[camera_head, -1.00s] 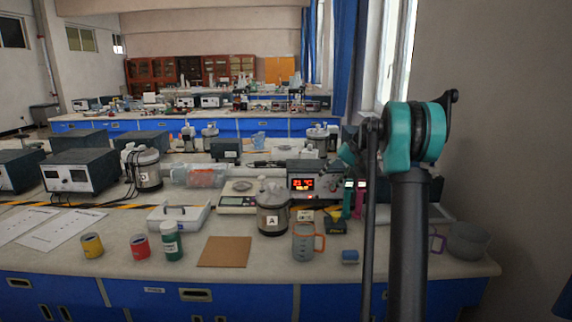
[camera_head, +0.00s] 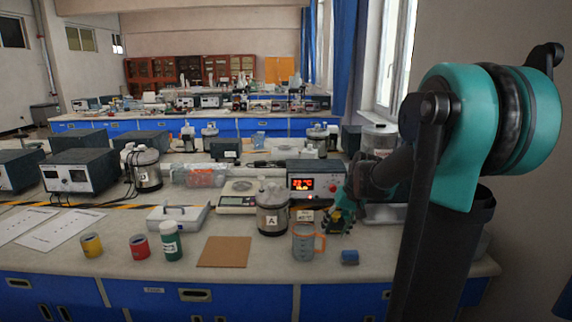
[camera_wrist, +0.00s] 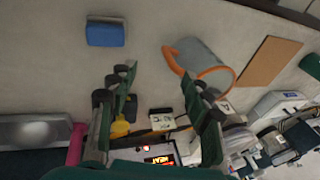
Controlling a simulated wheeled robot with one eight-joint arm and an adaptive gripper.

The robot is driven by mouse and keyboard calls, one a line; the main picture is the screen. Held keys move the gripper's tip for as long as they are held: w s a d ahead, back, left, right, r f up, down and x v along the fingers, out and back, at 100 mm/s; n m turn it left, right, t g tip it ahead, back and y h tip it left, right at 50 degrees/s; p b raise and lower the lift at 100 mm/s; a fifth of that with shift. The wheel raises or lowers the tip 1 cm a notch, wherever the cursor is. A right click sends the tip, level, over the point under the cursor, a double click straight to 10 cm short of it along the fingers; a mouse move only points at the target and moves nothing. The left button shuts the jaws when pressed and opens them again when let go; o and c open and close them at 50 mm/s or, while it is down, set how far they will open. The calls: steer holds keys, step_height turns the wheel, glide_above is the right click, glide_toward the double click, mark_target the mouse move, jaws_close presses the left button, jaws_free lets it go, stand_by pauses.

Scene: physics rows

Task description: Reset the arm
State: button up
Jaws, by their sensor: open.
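My gripper (camera_head: 343,212) is above the right part of the front bench, its fingers pointing down behind the orange-handled beaker (camera_head: 304,242). In the wrist view my gripper (camera_wrist: 160,85) has its two fingers spread apart with nothing held between them. My arm hides the right end of the bench.
A lidded pot marked A (camera_head: 272,215) stands left of the beaker, and a device with a red display (camera_head: 315,182) stands behind. A brown board (camera_head: 224,252), green bottle (camera_head: 171,242), red can (camera_head: 140,247) and yellow can (camera_head: 91,245) are along the front. The bench front edge is mostly clear.

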steer(key=s+d+f+t+h, duration=0.1)
steer(key=s+f, duration=0.4)
steer(key=s, duration=0.5)
steer(key=s+d+f+t+h, duration=0.1)
steer(key=s+d+f+h, duration=0.1)
steer(key=s+f, duration=0.4)
steer(key=s, duration=0.4)
steer(key=shift+s, duration=0.35)
